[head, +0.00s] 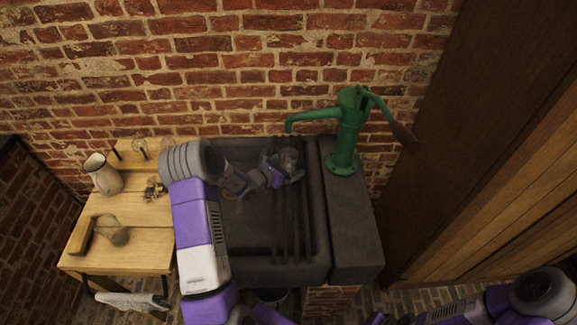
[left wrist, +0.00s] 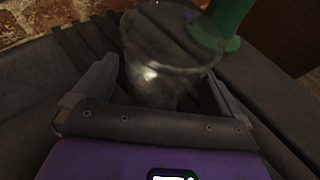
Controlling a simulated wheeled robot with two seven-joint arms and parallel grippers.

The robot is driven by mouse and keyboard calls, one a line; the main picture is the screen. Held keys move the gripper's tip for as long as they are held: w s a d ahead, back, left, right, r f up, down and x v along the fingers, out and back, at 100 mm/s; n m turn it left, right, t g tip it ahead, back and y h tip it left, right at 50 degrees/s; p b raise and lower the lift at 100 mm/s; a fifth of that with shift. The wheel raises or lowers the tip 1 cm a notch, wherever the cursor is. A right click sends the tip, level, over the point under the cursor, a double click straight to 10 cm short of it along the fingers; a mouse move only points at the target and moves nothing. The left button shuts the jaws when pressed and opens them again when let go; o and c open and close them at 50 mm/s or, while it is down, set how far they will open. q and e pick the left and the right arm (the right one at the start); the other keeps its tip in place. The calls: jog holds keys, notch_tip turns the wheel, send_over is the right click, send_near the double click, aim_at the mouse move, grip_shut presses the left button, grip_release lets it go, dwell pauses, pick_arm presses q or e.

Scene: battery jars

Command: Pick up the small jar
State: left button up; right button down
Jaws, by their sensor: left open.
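A clear glass jar (head: 290,157) stands at the back right of the dark stone sink, below the pump's spout. I take it to be the small jar. In the left wrist view the jar (left wrist: 165,45) shows large and see-through, between and beyond the two fingers. My left gripper (head: 284,171) is open around the near side of the jar, with a finger on either side in the left wrist view (left wrist: 160,88). I cannot tell whether the fingers touch the glass. My right arm shows at the bottom right, but its gripper is out of view.
A green hand pump (head: 349,130) stands on the sink's right ledge, its spout close to my left gripper. The dark sink (head: 240,250) has raised ribs on its right. A wooden table (head: 140,212) at left holds a pitcher (head: 103,174), a brush-like object and glassware.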

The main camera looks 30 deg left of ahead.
pick_arm(q)
jog(key=shift+w+f, duration=0.1)
jog(key=shift+w, duration=0.2)
jog(key=c, duration=1.1)
jog(key=shift+c, duration=0.4)
